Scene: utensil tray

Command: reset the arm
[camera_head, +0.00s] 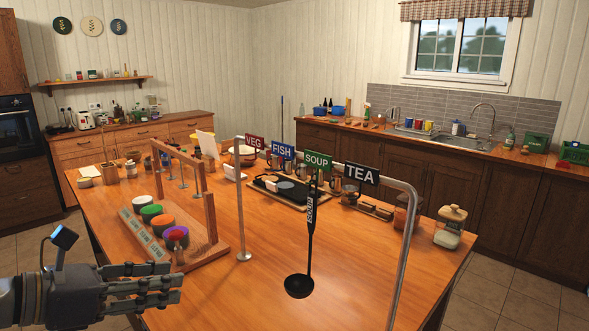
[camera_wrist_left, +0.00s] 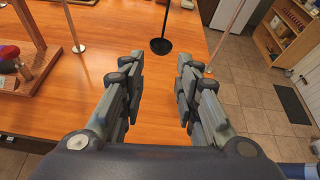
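My left gripper (camera_head: 155,285) comes in at the lower left of the head view, over the table's front left edge. In the left wrist view its two fingers (camera_wrist_left: 158,90) stand apart with nothing between them. A black ladle (camera_head: 299,286) hangs from the metal rail below the green SOUP sign (camera_head: 318,160). The ladle's bowl also shows in the left wrist view (camera_wrist_left: 160,46), ahead of the fingers and apart from them. My right gripper is not in either view.
The metal rail (camera_head: 242,210) carries VEG, FISH, SOUP and TEA signs. A wooden rack (camera_head: 212,220) with coloured-lidded jars stands left of it. A tray (camera_head: 262,187), cups and a glass jar (camera_head: 450,226) are further back. The wooden table (camera_head: 215,300) is clear in front.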

